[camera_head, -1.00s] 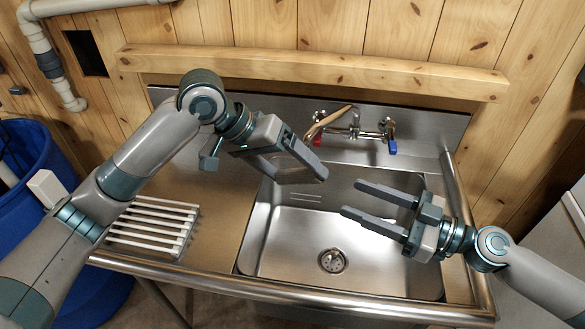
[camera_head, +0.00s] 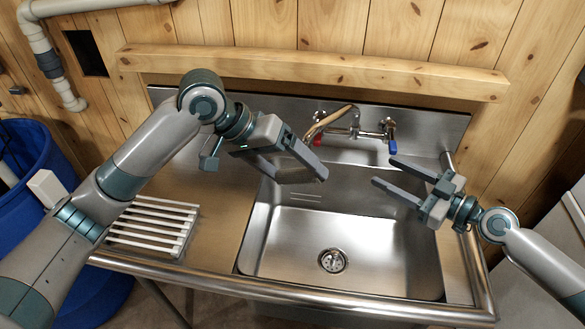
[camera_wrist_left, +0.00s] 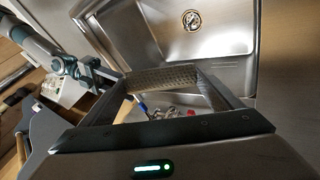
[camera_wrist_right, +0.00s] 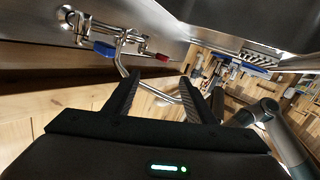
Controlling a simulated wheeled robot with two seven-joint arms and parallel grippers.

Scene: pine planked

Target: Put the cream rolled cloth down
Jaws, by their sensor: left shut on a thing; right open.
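My left gripper (camera_head: 301,176) is held over the back left part of the sink, below and left of the tap. In the left wrist view its fingers (camera_wrist_left: 172,84) are shut on a band with a fine ridged texture, which I take to be the cream rolled cloth (camera_wrist_left: 178,75). It looks grey-brown in shade, and the fingers cover much of it. In the head view the cloth cannot be made out clearly. My right gripper (camera_head: 384,171) is open and empty over the right side of the sink; its spread fingers (camera_wrist_right: 172,88) show in the right wrist view.
The steel sink basin (camera_head: 290,245) is empty, with a drain (camera_head: 332,261). The tap (camera_head: 335,118) with red and blue handles stands behind. A white slatted rack (camera_head: 112,240) lies on the left drainboard. A blue barrel (camera_head: 30,150) stands further left.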

